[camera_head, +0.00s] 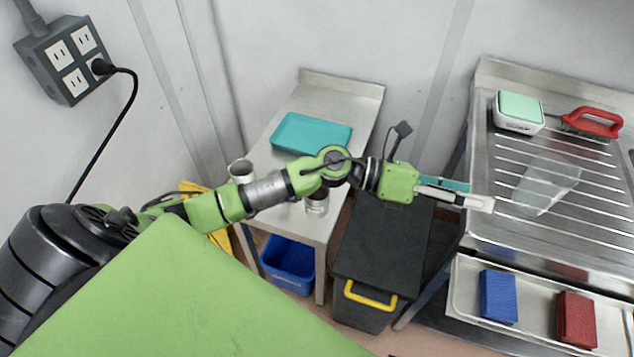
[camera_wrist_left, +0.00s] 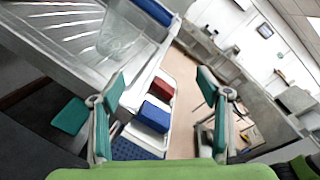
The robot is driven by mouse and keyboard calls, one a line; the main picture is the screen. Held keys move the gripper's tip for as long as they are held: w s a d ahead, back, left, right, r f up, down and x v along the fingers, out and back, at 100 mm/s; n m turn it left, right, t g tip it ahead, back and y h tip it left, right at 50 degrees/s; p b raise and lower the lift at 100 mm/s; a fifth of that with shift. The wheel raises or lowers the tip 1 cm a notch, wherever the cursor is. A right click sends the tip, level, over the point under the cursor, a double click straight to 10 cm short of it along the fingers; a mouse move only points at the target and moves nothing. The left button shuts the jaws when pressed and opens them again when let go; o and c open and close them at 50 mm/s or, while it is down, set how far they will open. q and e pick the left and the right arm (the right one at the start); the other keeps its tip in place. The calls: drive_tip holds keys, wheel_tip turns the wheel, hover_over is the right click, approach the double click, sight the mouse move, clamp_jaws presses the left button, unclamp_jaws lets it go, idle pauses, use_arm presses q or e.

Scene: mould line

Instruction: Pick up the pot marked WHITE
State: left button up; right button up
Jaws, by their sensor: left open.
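Two pots stand on the small steel table. One pale pot (camera_head: 241,171) is at its left edge, partly behind my left arm. The other pot (camera_head: 317,203) is nearer the front, with a label and dark contents, its top partly hidden by my arm. I cannot read either label, so I cannot tell which is marked WHITE. My left gripper (camera_head: 468,193) is open and empty, well to the right of both pots, at the drainer's left edge. In the left wrist view its fingers (camera_wrist_left: 160,88) are spread apart, and no pot shows. My right gripper is not in view.
A teal box (camera_head: 312,132) lies on the small table (camera_head: 343,89). A black bin (camera_head: 380,250) and a blue crate (camera_head: 288,264) stand below. The ribbed drainer (camera_head: 560,222) holds a clear container (camera_head: 545,187), a red-handled brush (camera_head: 592,122) and a green-topped box (camera_head: 518,111). Blue and red blocks lie in front.

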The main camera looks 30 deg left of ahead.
use_arm(q)
wheel_tip(320, 180, down, 4)
drive_tip(key=s+a+m+g+y, duration=0.1)
drive_tip(key=a+m+g+y, duration=0.1)
drive_tip(key=m+g, duration=0.15)
drive_tip(key=m+g+y, duration=0.3)
drive_tip(key=m+y, duration=0.3)
drive_tip(key=y, duration=0.8)
hover_over(317, 195)
drive_tip(key=s+d, duration=0.2)
drive_tip(key=s, duration=0.1)
wheel_tip(317, 195, down, 7)
drive_tip(key=f+b, duration=0.2)
drive_tip(key=f, duration=0.2)
drive_tip(key=f+b, duration=0.3)
drive_tip(key=f, duration=0.2)
drive_tip(key=f+b, duration=0.3)
drive_tip(key=f, duration=0.1)
drive_tip(key=shift+w+a+f, duration=0.15)
drive_tip(key=shift+w+a, duration=0.05)
drive_tip(key=shift+w, duration=0.05)
drive_tip(key=c, duration=1.3)
